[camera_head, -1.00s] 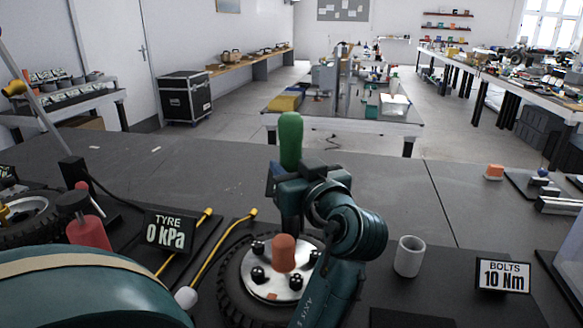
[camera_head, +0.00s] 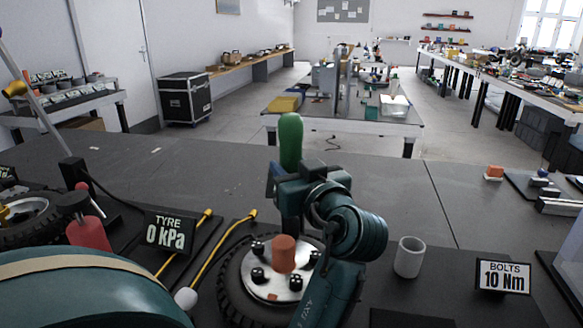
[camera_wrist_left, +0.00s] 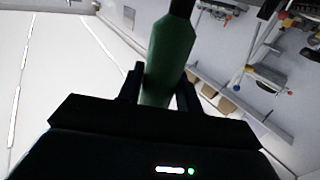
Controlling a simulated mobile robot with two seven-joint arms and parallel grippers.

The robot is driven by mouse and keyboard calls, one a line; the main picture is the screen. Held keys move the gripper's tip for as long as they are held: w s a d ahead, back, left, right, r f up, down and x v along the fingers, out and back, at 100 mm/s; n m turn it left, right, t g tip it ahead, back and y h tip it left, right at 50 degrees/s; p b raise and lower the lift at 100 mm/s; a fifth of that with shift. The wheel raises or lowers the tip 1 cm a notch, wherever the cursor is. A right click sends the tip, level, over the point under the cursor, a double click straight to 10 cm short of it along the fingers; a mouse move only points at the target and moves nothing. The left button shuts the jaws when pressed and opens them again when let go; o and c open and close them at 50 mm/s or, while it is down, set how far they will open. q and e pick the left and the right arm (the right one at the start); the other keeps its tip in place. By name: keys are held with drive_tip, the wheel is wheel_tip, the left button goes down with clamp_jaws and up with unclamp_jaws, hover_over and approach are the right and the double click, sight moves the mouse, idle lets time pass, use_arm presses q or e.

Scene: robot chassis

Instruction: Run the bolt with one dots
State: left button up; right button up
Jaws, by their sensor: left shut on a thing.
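My left gripper (camera_head: 287,178) is shut on a green-handled tool (camera_head: 291,140), which stands upright with its handle up. In the left wrist view, the green handle (camera_wrist_left: 172,58) sits between the two dark fingers of the gripper (camera_wrist_left: 160,92). Below and left of the wrist lies a wheel with a black tyre (camera_head: 234,290) and a silver hub (camera_head: 271,290). Several black bolts (camera_head: 257,275) stand around an orange-brown cylinder (camera_head: 284,253) at the hub. Dots on the bolts are too small to read. My right gripper is not in view.
A grey cup (camera_head: 409,257) stands right of the wheel, near a sign reading BOLTS 10 Nm (camera_head: 503,276). A TYRE 0 kPa sign (camera_head: 168,234) and yellow-ended rods (camera_head: 225,247) are left. An orange block (camera_head: 494,172) lies far right. The dark table behind my gripper is mostly clear.

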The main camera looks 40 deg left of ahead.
sight(296, 142)
use_arm(q)
drive_tip(key=shift+r+p, duration=2.05)
drive_tip(key=shift+r, duration=0.7)
